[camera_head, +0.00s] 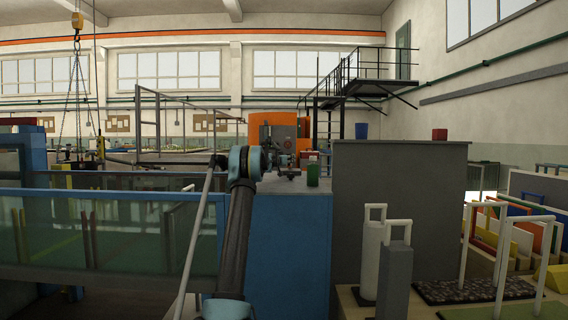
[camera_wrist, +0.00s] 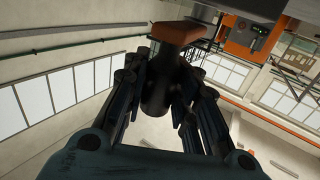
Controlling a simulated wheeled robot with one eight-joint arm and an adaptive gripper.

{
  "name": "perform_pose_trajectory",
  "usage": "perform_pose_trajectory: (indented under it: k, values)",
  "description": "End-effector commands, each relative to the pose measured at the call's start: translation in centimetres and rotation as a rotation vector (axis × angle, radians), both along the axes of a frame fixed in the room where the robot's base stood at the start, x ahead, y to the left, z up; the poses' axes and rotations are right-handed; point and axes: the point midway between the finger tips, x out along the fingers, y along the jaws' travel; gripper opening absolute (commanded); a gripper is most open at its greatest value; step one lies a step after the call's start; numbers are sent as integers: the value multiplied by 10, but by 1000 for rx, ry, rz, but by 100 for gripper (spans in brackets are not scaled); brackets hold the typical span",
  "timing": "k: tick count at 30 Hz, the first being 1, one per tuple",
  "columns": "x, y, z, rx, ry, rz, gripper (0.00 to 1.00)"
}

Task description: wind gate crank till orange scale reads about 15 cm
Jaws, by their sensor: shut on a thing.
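My gripper (camera_wrist: 163,85) is shut on a dark cylindrical handle, which I take to be the gate crank's grip (camera_wrist: 158,92). A brown-orange bar (camera_wrist: 177,32) sits at the far end of this grip. In the head view my gripper (camera_head: 284,163) is small and dark, above the top of a blue flume-end block (camera_head: 290,240); my arm partly covers that area. The crank is too small there to make out its angle. I cannot make out the orange scale or a reading in either view.
A tall grey block (camera_head: 395,220) rises at the right. The glass flume (camera_head: 100,235) runs left. An orange cabinet (camera_head: 280,132) stands behind.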

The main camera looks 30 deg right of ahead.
Motion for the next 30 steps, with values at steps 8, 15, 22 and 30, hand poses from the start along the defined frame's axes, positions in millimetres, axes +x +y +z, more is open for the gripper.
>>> perform_pose_trajectory:
  k: [8, 15, 22, 30]
  values:
    - [-13, -23, 0, -1, 2, -8, 0]
    - [-18, -39, 0, -1, 2, -10, 0]
    - [-19, -48, 0, -1, 2, -11, 0]
    - [-20, -50, 0, 0, 1, -12, 0]
